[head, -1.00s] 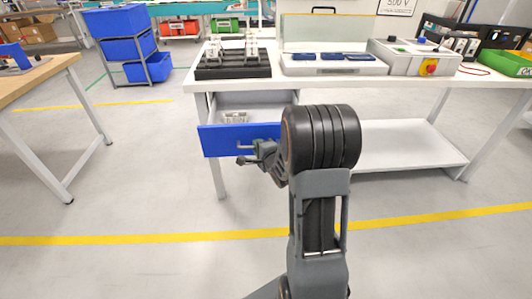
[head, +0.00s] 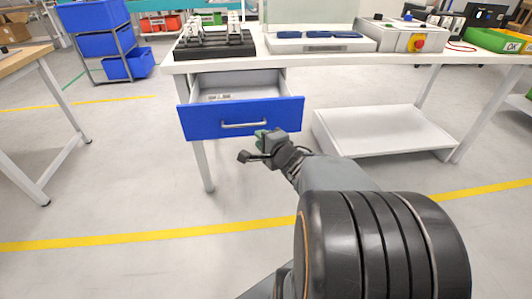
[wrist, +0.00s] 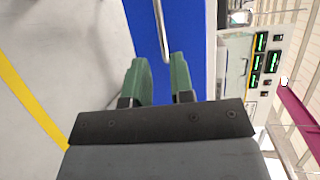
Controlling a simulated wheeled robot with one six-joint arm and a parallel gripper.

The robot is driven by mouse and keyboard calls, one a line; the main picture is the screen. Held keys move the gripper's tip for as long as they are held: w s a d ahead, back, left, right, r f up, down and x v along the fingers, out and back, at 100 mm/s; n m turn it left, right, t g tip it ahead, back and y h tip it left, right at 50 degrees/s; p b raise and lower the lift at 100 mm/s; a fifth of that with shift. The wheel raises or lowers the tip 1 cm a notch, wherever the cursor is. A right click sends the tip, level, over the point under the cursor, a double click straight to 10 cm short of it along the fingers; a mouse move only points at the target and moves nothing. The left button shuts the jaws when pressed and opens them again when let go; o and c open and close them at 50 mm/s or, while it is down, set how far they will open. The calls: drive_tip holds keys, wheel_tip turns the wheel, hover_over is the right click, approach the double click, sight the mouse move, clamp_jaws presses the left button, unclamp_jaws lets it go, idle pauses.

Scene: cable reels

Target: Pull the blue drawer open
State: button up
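The blue drawer (head: 205,122) under the workbench stands pulled out, and its light interior shows. Its silver bar handle (head: 244,125) runs across the blue front. In the head view my gripper (head: 253,146) is just in front of and below the handle's right part. In the wrist view my gripper (wrist: 160,64) has its two green fingers apart with nothing held between them. The handle (wrist: 160,25) lies ahead of the fingertips there, in line with the gap, against the blue front (wrist: 190,40). It looks clear of the fingers.
A small pale item (head: 219,97) lies in the drawer. The white bench top (head: 300,60) carries a black rack (head: 214,48), an open case and a control box (head: 402,38). A low white shelf (head: 385,130) is right of the drawer. The floor in front is clear.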

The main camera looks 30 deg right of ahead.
drive_tip(key=shift+s+r+b, duration=0.1)
drive_tip(key=shift+s+b, duration=0.7)
drive_tip(key=shift+b, duration=0.05)
drive_tip(key=shift+r, duration=0.15)
